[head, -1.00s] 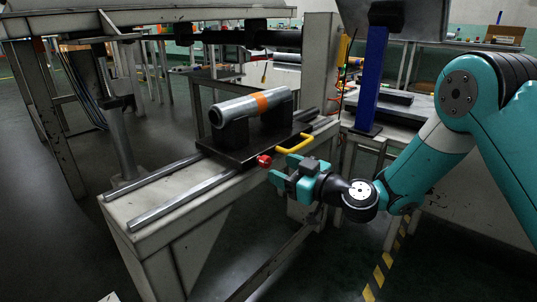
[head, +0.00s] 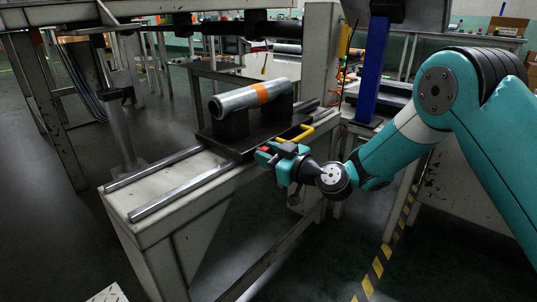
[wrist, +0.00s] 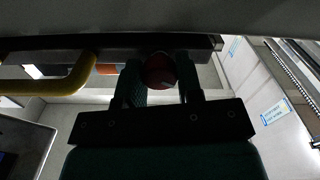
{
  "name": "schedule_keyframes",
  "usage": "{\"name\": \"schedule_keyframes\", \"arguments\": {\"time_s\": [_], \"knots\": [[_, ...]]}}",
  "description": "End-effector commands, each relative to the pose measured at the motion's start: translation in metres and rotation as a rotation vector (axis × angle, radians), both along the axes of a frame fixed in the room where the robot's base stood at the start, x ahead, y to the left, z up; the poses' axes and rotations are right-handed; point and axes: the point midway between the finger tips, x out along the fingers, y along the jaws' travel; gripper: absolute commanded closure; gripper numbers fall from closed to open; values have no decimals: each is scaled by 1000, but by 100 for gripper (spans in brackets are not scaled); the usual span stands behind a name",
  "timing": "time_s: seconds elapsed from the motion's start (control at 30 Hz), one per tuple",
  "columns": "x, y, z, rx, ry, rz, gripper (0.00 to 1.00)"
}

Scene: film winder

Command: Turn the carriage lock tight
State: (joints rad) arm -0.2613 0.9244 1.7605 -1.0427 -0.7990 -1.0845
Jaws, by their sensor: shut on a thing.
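The carriage lock is a red knob on the near side of the black carriage (head: 235,150). In the wrist view the red knob (wrist: 159,71) sits between the two teal fingers. My gripper (head: 266,152) is shut on the knob, with a bit of red showing at the fingertips in the head view. The fingers hide most of the knob there. The carriage sits on two rails (head: 180,200) and carries a grey roll with an orange band (head: 250,97).
A yellow handle (head: 297,134) sticks out of the carriage just right of my gripper; it also shows at the left in the wrist view (wrist: 70,78). A blue post (head: 370,75) stands at the back right. The rails are clear at the front left.

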Motion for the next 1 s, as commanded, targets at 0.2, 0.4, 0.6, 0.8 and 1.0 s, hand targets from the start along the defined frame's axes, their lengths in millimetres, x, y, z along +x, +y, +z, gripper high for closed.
{"name": "schedule_keyframes", "arguments": {"time_s": [0.2, 0.4, 0.6, 0.8, 1.0], "knots": [[0, 0, 0, 15, 21, 1, 90], [0, 0, 0, 68, 91, 1, 90], [0, -1, 0, 166, 217, 1, 90], [0, -1, 0, 282, 367, 0, 90], [0, -1, 0, 400, 518, -1, 90]]}}
